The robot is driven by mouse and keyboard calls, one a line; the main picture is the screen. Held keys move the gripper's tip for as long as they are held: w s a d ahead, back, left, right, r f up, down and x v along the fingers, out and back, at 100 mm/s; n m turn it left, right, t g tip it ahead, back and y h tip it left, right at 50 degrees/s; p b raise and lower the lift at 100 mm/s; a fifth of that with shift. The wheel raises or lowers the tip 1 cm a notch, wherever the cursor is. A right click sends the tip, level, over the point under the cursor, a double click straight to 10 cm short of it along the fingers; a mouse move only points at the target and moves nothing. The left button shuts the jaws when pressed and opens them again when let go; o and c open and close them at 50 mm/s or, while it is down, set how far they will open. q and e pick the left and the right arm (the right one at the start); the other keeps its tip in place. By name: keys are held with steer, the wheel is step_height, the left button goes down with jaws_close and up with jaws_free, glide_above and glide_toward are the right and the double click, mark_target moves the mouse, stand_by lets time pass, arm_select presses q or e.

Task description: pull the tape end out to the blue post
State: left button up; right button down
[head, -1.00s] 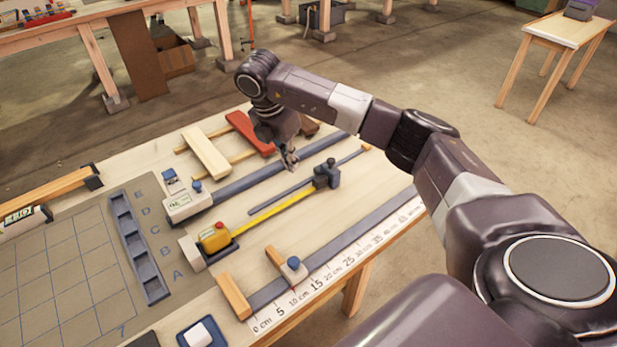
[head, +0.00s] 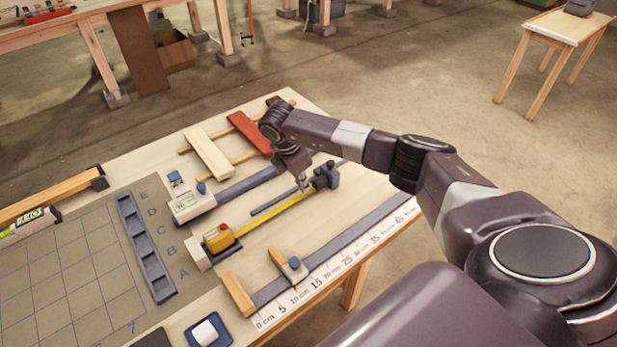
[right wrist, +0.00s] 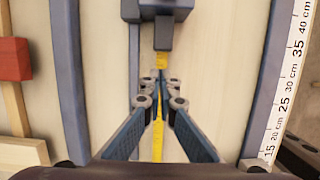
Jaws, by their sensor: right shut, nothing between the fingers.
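The yellow tape measure (head: 218,238) sits in a dark holder on the workbench. Its yellow tape (head: 268,215) runs out straight to the blue-grey post (head: 326,175). In the right wrist view the tape's end (right wrist: 161,62) lies right at the post's block (right wrist: 162,32); I cannot tell whether they touch. My right gripper (head: 304,186) is over the tape just short of the post. In the right wrist view its fingertips (right wrist: 160,88) are together over the tape, shut with nothing between them. My left gripper is not in view.
A rail with a wooden slider (head: 284,262) and a centimetre scale (head: 335,268) lie along the near edge. A grey device with a long bar (head: 192,203) lies beyond the tape. A red block (head: 249,132) and pale lath (head: 208,152) lie at the back.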

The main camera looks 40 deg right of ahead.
mark_target(314, 184)
steer(key=shift+d, duration=1)
steer(key=shift+d+f+b, duration=0.15)
steer(key=shift+d+b, duration=0.15)
steer(key=shift+d, duration=0.25)
steer(key=shift+r, duration=0.25)
steer(key=shift+d, duration=0.15)
